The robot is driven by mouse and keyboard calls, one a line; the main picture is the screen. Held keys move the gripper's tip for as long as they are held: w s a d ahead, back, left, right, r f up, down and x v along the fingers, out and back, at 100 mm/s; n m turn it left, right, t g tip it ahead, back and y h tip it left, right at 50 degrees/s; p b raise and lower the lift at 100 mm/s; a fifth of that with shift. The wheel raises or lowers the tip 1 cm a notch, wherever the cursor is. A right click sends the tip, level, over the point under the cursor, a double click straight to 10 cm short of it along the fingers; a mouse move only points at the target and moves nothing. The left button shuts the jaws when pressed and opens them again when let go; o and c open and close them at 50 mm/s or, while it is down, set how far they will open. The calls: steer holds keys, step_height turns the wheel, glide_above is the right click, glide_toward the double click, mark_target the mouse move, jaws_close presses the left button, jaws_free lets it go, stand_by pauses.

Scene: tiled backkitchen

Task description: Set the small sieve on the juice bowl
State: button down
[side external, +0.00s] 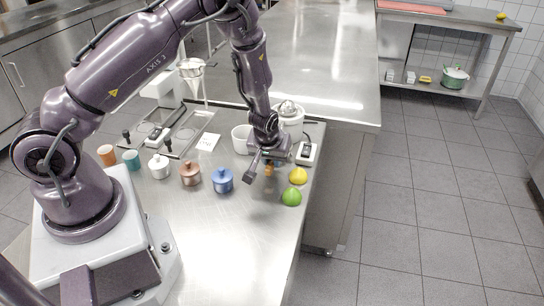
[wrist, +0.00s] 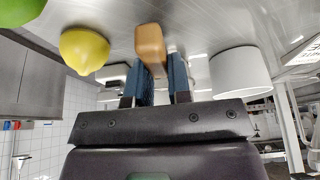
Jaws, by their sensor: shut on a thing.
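My gripper (side external: 268,162) is low over the right part of the steel counter, shut on a small tan block-like piece (side external: 269,171). In the wrist view the tan piece (wrist: 150,46) sits between the blue fingertips (wrist: 161,76); I cannot tell whether it belongs to the sieve. A pale cone-shaped thing (side external: 191,68), perhaps a sieve or funnel, is on a stand at the back. A white round vessel (side external: 240,138), possibly the juice bowl, stands just left of my gripper; it also shows in the wrist view (wrist: 240,72).
A yellow lemon (side external: 298,175) and a green lime (side external: 291,197) lie near the right edge. A white juicer-like device (side external: 289,115) stands behind my gripper. Blue (side external: 222,181), copper (side external: 190,173) and white (side external: 159,167) lidded pots stand left. The front counter is clear.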

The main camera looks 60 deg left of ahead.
steer(key=shift+c, duration=2.4)
jaws_free()
steer(key=shift+r, duration=3.5)
